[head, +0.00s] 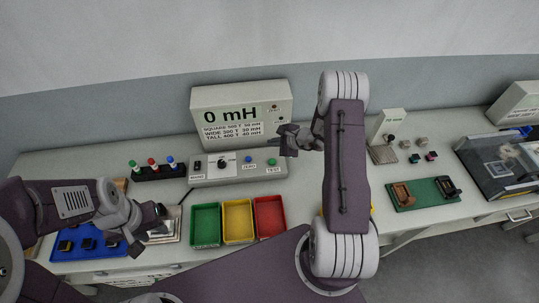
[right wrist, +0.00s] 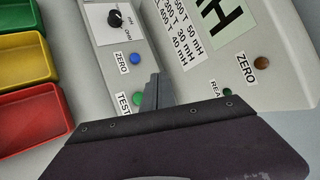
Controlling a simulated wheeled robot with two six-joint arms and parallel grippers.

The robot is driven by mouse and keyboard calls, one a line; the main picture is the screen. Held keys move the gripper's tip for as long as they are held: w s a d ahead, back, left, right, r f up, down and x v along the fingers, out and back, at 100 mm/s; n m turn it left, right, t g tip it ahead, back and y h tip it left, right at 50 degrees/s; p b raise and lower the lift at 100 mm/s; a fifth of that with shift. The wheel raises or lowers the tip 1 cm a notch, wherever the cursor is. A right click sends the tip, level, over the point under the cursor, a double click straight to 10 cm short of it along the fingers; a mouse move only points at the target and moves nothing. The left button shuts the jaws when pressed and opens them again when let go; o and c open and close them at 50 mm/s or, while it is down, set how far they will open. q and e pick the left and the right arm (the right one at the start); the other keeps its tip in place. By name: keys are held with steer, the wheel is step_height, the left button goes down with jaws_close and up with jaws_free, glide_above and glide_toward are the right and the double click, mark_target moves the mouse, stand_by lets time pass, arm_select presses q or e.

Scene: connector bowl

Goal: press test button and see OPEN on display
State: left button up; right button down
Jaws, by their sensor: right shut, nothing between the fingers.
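The grey tester (head: 241,110) stands at the back of the bench, its display reading "0 mH". The green TEST button (head: 272,161) is at the right end of its front panel. In the right wrist view the TEST button (right wrist: 137,98) shows partly, just left of my right gripper (right wrist: 155,88). My right gripper (head: 284,142) is shut and empty, close above the panel; I cannot tell whether it touches the button. My left gripper (head: 150,216) is at the front left, near the blue tray; its jaws are unclear.
The blue ZERO button (right wrist: 134,58) and a black knob (right wrist: 120,20) are on the same panel. Green (head: 206,225), yellow (head: 237,222) and red (head: 269,216) bins stand in front. A blue tray (head: 75,254) is at left, a green board (head: 424,194) at right.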

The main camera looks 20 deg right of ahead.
steer(key=shift+s+d+r, duration=0.2)
steer(key=shift+s, duration=0.1)
steer(key=shift+f, duration=0.1)
steer(key=b, duration=0.4)
glide_above(274, 162)
step_height(274, 162, down, 8)
steer(key=shift+r, duration=0.15)
steer(key=shift+f+b, duration=0.55)
steer(key=shift+b, duration=0.3)
stand_by(1.1)
steer(key=shift+f+b, duration=0.35)
steer(key=shift+b, duration=0.4)
